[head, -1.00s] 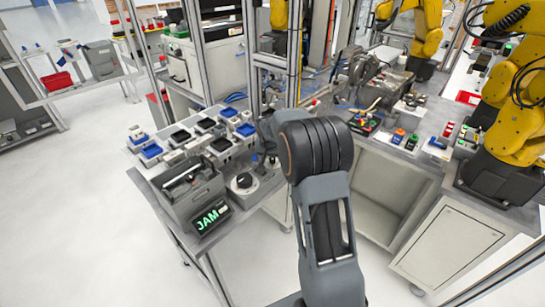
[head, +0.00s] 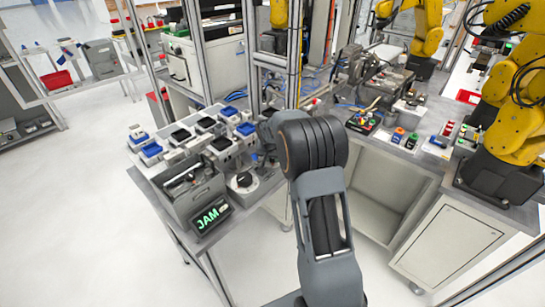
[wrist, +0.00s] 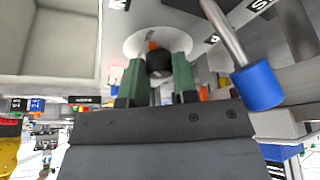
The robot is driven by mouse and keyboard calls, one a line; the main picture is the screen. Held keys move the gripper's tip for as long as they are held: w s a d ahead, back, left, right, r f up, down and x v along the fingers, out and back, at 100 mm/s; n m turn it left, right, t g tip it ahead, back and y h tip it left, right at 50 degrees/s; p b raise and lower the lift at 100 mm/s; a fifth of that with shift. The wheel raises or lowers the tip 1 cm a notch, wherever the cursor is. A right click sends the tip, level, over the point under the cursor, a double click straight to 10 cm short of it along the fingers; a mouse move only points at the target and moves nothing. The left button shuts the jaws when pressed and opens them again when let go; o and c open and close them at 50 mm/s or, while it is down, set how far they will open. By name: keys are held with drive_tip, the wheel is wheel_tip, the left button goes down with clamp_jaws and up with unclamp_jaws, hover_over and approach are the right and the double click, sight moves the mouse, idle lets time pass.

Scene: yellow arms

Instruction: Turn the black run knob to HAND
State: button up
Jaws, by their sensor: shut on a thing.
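In the wrist view the black run knob (wrist: 160,62) sits on a round white dial plate (wrist: 137,40), with a small orange mark beside it. My gripper (wrist: 158,72) has its two green fingers on either side of the knob and is shut on it. In the head view the knob (head: 244,179) shows small and dark on its pale round base at the front of the bench. My arm's elbow is to its right; my fingers are hard to make out there. Which label the knob points to cannot be read.
A display (head: 209,216) reading JAM stands left of the knob, below a grey open box (head: 190,193). In the wrist view a metal rod with a blue end (wrist: 258,86) hangs close right of my gripper. Blue and black trays (head: 181,135) lie behind.

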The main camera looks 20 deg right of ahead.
drive_tip(key=shift+c, duration=0.8)
drive_tip(key=shift+n, duration=0.3)
drive_tip(key=n+y, duration=0.1)
drive_tip(key=n, duration=0.2)
drive_tip(key=shift+d, duration=0.1)
drive_tip(key=n+y+b, duration=0.1)
drive_tip(key=n+b, duration=0.1)
drive_tip(key=n+y+b, duration=0.1)
drive_tip(key=n+b, duration=0.1)
drive_tip(key=n, duration=0.1)
drive_tip(key=shift+d+f+n+y+b, duration=0.1)
drive_tip(key=shift+f+n+y+b, duration=0.1)
drive_tip(key=shift+n+y+b, duration=0.15)
drive_tip(key=n+y+b, duration=0.1)
drive_tip(key=n+b, duration=0.1)
drive_tip(key=n, duration=0.2)
drive_tip(key=shift+d+r+b, duration=0.1)
drive_tip(key=shift+r+b, duration=0.05)
drive_tip(key=shift+b, duration=0.2)
drive_tip(key=n, duration=0.2)
drive_tip(key=n+g+y, duration=0.1)
drive_tip(key=n, duration=0.1)
drive_tip(key=shift+w+r+y, duration=0.1)
drive_tip(key=shift+y, duration=0.15)
drive_tip(key=shift+n+g, duration=0.3)
drive_tip(key=shift+n, duration=0.15)
drive_tip(key=o, duration=0.9)
